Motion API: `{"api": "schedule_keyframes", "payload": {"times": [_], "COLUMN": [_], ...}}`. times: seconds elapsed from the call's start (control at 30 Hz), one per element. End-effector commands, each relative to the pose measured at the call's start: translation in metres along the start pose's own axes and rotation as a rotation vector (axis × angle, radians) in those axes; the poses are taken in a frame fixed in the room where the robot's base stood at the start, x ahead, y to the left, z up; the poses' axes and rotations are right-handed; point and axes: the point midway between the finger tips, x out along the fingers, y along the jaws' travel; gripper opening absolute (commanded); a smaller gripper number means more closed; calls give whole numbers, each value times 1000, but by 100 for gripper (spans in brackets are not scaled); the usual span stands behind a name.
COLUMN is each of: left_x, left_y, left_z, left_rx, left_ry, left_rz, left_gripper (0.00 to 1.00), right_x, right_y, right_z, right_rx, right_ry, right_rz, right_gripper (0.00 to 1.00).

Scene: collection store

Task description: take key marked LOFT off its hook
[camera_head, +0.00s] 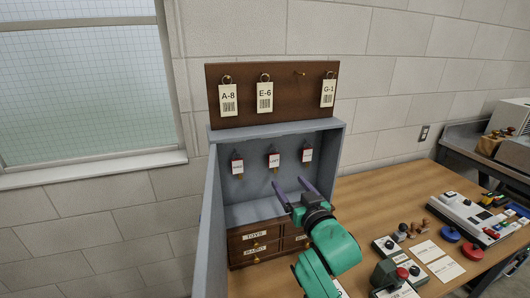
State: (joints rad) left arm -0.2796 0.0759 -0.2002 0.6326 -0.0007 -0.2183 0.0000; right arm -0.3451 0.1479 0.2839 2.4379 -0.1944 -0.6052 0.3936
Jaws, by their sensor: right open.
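The left key (237,167) and the right key (306,154) have tags too small to read surely. My right gripper (288,183) is open and empty, its two purple fingers pointing up and toward the cabinet's back. It is just below and slightly right of the middle key, apart from it in the picture. My left gripper is out of view.
A brown board (293,98) above the cabinet carries paper tags A-8, E-6 and G-1, with one bare hook. Labelled drawers (254,246) sit under the keys. The wooden table (380,200) right of the cabinet holds a control box (465,215), stamps and cards.

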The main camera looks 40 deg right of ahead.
Motion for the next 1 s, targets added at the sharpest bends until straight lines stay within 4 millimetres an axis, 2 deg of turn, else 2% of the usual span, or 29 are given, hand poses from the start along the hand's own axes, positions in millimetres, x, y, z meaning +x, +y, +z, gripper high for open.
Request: {"api": "schedule_keyframes", "payload": {"times": [0.07,0.13,0.3,0.4,0.43,0.5,0.6,0.7,0.77,1.0], "left_x": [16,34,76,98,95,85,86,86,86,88], "left_y": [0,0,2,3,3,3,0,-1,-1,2], "left_z": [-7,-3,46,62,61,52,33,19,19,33], "left_rx": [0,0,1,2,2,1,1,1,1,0], "left_ry": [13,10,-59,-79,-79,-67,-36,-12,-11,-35], "left_rz": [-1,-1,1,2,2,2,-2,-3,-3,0], "left_gripper": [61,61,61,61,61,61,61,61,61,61], "right_x": [4,9,20,23,27,49,74,89,96,139], "right_y": [0,-1,-1,0,0,1,1,1,1,5], "right_z": [4,9,11,11,6,-2,-2,-1,-1,-3], "right_rx": [2,5,4,0,-2,-2,-1,0,0,0], "right_ry": [14,17,15,13,9,4,4,3,3,1], "right_rz": [-1,-1,-1,-1,0,2,2,0,0,0], "right_gripper": [80,80,80,80,80,80,80,80,80,80]}}
